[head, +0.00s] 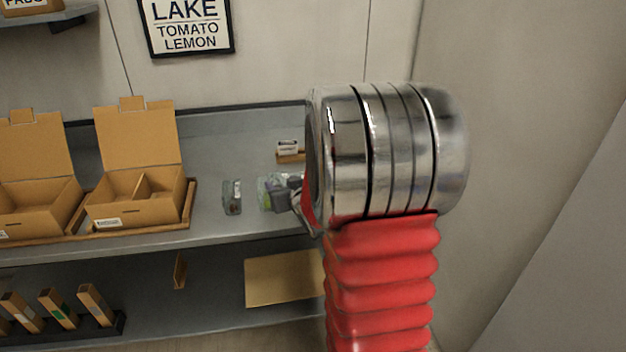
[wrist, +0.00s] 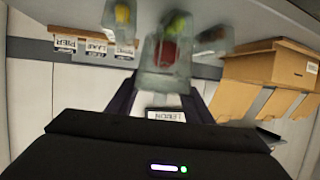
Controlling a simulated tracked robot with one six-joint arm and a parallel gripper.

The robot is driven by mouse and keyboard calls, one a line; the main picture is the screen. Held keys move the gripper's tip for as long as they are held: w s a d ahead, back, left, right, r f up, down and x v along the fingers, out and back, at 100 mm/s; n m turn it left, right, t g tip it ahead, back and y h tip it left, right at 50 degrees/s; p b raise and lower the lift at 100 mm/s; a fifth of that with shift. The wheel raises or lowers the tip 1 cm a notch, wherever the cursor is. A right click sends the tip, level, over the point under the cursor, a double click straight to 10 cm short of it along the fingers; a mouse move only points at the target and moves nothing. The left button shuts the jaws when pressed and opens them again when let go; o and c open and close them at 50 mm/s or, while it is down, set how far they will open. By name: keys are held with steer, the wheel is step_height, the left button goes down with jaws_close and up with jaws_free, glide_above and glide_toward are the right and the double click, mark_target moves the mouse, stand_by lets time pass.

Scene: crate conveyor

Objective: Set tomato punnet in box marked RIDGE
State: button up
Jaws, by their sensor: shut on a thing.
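My gripper (wrist: 163,85) is shut on a clear punnet with red contents, the tomato punnet (wrist: 165,80), in the wrist view. Green also shows at its far end. In the head view my arm's wrist hides most of the gripper, and a clear punnet with green and purple tones (head: 270,190) shows beside it over the counter. Two open cardboard boxes, one on the far left (head: 28,208) and one to its right (head: 130,212), stand with lids up. Their small front labels are too small to read, so I cannot tell which is RIDGE.
Another clear punnet (head: 232,197) stands on the counter (head: 215,150) between boxes and gripper. A small card holder (head: 289,155) stands behind. A wall sign (head: 187,26) reads LAKE, TOMATO, LEMON. A lower shelf (head: 215,300) holds a flat cardboard piece (head: 283,278).

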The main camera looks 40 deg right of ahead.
steer(key=w+a+f+n+y, duration=0.1)
steer(key=a+y, duration=0.1)
steer(key=a, duration=1.2)
steer(key=w+a+f+n+y, duration=0.1)
steer(key=w+a+n+y, duration=0.1)
steer(key=a, duration=1.2)
steer(key=shift+a+f+n, duration=0.25)
steer(key=shift+f+n, duration=0.05)
steer(key=shift+f, duration=0.1)
steer(key=shift+s, duration=0.1)
